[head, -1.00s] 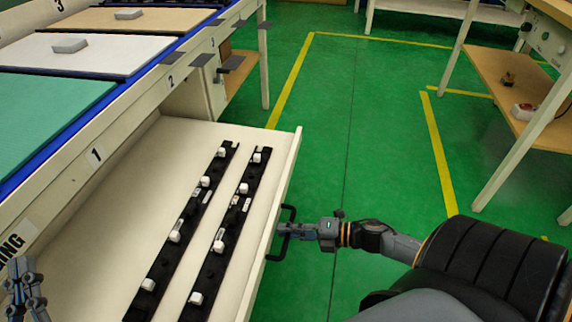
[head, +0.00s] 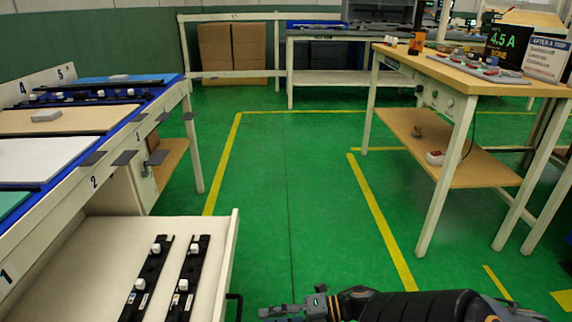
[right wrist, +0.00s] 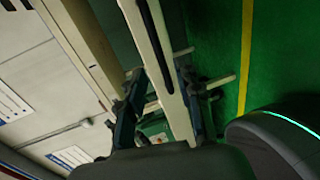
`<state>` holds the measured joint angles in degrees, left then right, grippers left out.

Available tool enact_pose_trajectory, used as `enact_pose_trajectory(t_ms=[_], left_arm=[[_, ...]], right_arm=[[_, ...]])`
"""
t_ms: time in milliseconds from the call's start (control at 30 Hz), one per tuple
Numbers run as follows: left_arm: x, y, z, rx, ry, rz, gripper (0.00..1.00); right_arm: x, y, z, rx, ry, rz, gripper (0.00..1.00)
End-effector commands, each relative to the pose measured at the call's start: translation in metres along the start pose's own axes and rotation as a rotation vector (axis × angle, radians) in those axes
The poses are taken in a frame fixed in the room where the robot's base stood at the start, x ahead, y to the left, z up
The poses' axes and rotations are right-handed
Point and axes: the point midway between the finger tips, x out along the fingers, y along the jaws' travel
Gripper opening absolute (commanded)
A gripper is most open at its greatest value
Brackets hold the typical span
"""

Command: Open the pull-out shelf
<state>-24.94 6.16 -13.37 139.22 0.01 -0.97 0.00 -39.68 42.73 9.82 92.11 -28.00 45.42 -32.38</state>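The pull-out shelf (head: 88,268) is a cream drawer standing well out from the workbench at the lower left of the head view. Two black strips with white clips lie in it. Its dark handle (head: 236,302) shows on the outer face at the bottom of the picture. My right gripper (head: 266,312) is just right of the handle, with a gap between them. In the right wrist view the fingers of the right gripper (right wrist: 160,78) are spread apart, with the pale drawer front (right wrist: 158,50) seen between them. My left gripper is out of view.
The workbench (head: 92,182) with coloured boards and grey tabs runs along the left. A wooden table (head: 460,72) with a lower shelf stands at the right. Green floor (head: 285,200) with yellow lines lies open between them. Cardboard boxes (head: 232,52) stand at the back.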

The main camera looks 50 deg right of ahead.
Motion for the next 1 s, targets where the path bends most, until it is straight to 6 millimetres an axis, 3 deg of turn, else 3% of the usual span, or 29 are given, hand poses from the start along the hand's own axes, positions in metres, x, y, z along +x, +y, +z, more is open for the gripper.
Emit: enact_pose_trajectory(t_ms=[100,300,1000], left_arm=[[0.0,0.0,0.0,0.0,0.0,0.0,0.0],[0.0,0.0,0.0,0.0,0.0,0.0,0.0],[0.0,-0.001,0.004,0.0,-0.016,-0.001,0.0]], right_arm=[[-0.021,-0.001,0.0,0.0,-0.001,-0.003,0.34],[-0.037,0.0,0.0,0.0,-0.001,0.0,0.34],[-0.035,0.0,0.001,0.011,-0.017,0.002,0.34]])
